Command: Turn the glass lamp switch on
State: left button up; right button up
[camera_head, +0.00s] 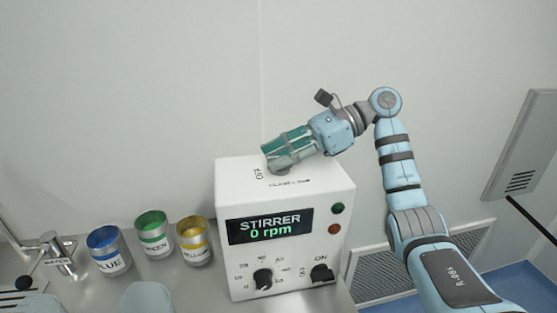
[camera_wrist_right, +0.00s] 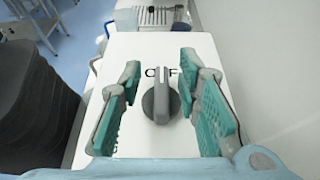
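The glass lamp switch is a grey rotary knob (camera_wrist_right: 160,103) on the top face of the white stirrer box (camera_head: 282,189). In the right wrist view its white pointer line reaches toward the letters OFF, which it partly covers. My right gripper (camera_wrist_right: 160,65) is open, with one green-padded finger on each side of the knob and a gap on both sides. In the head view the right gripper (camera_head: 279,158) is low over the box top and hides most or all of the knob. My left gripper is not seen.
The box front has a display (camera_head: 268,226) reading "STIRRER 0 rpm", two dials, and a green and an orange-brown button. Blue (camera_head: 108,252), green (camera_head: 152,235) and yellow (camera_head: 194,241) cans stand left of it, with a water tap (camera_head: 57,252). A wall is behind.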

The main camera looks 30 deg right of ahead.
jog(key=shift+w+a, duration=0.2)
jog(key=shift+a, duration=0.5)
jog(key=shift+d+f, duration=0.1)
jog(key=shift+d, duration=0.3)
jog(key=shift+s+d, duration=0.2)
jog(key=shift+d, duration=0.1)
jog(key=shift+c, duration=1.3)
jog(key=shift+s+d, duration=0.15)
jog(key=shift+d, duration=0.05)
jog(key=c, duration=0.4)
jog(key=shift+f, duration=0.1)
grip_shut()
